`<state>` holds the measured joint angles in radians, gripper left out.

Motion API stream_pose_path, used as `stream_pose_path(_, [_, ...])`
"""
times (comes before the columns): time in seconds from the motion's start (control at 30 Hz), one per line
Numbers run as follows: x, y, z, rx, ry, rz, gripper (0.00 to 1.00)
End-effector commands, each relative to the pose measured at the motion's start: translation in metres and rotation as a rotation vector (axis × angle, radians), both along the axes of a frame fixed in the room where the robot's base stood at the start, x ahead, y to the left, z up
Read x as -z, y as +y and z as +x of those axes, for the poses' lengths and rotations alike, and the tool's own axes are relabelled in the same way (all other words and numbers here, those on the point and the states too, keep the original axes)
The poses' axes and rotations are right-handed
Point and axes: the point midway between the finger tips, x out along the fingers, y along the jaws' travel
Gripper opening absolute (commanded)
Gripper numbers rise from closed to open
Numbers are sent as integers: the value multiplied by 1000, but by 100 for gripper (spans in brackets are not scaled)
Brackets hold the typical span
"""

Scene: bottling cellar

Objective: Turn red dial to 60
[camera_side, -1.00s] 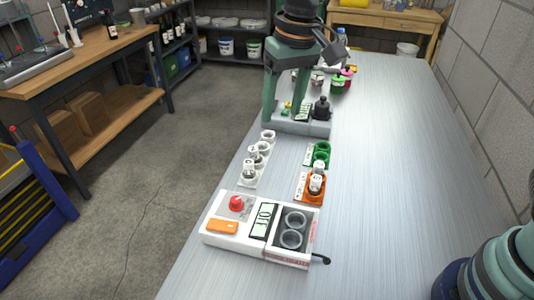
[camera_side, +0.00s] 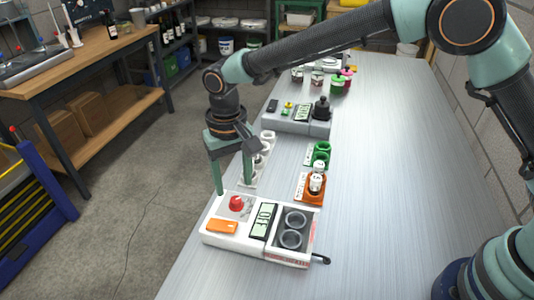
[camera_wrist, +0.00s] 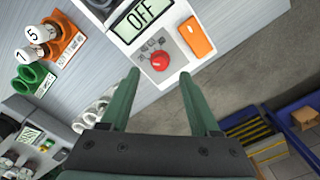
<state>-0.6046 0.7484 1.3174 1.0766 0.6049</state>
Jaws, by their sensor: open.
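The red dial (camera_side: 236,203) sits on the white device (camera_side: 212,240) at the front of the metal table. The device's display (camera_side: 263,221) reads OFF, with an orange switch (camera_side: 222,226) near the dial. In the wrist view the red dial (camera_wrist: 160,60) lies just beyond and between my fingertips, and the display (camera_wrist: 141,14) also reads OFF. My gripper (camera_side: 233,190) points down, open and empty, with its fingers around the dial's far side and above it. It also shows open in the wrist view (camera_wrist: 157,75). I see no contact with the dial.
An orange holder (camera_side: 303,192) with a numbered white vial and a green holder (camera_side: 321,150) stand behind. White holders (camera_side: 268,135) stand close behind my gripper. The table's right side is clear.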

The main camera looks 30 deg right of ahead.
Motion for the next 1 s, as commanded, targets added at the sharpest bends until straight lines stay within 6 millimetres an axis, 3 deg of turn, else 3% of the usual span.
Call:
stream_pose_path(0.1, [21,0,0,0,2,-2,63])
stream_pose_path(0.3, [41,0,0,0,1,-1,63])
stream_pose_path(0.67, [46,0,0,0,-1,1,63])
stream_pose_path(0.73, [46,0,0,0,-1,1,44])
stream_pose_path(0.83, [46,0,0,0,-1,1,5])
stream_pose_path(0.87, [46,0,0,0,-1,1,0])
stream_pose_path(1.0, [46,0,0,1,-1,0,0])
